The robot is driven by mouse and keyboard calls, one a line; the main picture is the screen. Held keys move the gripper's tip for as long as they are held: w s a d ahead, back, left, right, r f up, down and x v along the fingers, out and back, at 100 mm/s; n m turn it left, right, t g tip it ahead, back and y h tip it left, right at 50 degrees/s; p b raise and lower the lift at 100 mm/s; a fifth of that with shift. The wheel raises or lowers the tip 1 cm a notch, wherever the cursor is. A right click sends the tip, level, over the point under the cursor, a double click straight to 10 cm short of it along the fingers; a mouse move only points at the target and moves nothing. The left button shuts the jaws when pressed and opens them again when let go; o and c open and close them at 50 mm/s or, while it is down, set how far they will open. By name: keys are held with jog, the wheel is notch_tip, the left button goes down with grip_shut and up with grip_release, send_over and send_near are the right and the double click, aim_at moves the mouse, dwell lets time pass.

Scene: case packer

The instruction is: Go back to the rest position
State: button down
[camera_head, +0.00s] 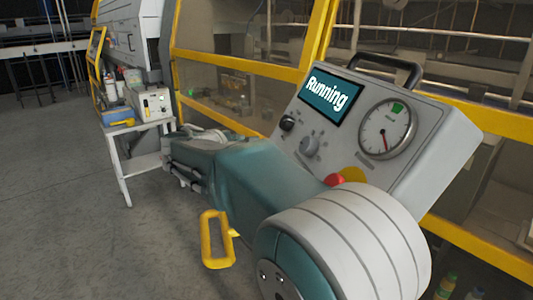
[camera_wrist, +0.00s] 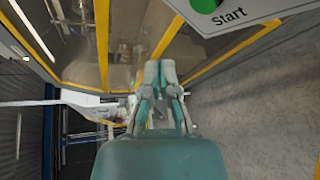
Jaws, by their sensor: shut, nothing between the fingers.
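My gripper (camera_wrist: 159,70) shows in the wrist view with its two fingers together and nothing between them. It is apart from the control panel, whose lower edge and green Start button (camera_wrist: 207,4) show at the top of that view. In the head view my teal and grey arm stretches across the picture in front of the grey control panel (camera_head: 442,130). The panel's screen (camera_head: 331,95) reads "Running". A round gauge (camera_head: 386,128) with a red needle sits to its right. A red button (camera_head: 335,180) is partly hidden behind my arm.
A yellow-framed machine with clear panels (camera_head: 235,95) stands behind the control panel. A small white table (camera_head: 122,150) at the left holds a boxy device (camera_head: 152,104) and bottles. A yellow handle (camera_head: 216,240) shows below my arm. Grey floor (camera_head: 60,190) at the left is clear.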

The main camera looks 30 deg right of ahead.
jog(key=shift+s, duration=0.1)
jog(key=s+a+f+m+g+y, duration=0.1)
jog(key=s+a+f+m+y, duration=0.2)
jog(key=s, duration=0.7)
jog(key=s+a+f+m+g+y, duration=0.1)
jog(key=s+a+f+m+y, duration=0.2)
jog(key=s, duration=0.8)
jog(key=s+a+f+m+y, duration=0.3)
jog(key=s+f+y, duration=0.3)
jog(key=s+f, duration=0.2)
jog(key=s+m, duration=0.1)
jog(key=s, duration=0.1)
jog(key=shift+s+a+f+m+g, duration=0.25)
jog(key=shift+s+a+m+g, duration=0.05)
jog(key=shift+a+g, duration=0.1)
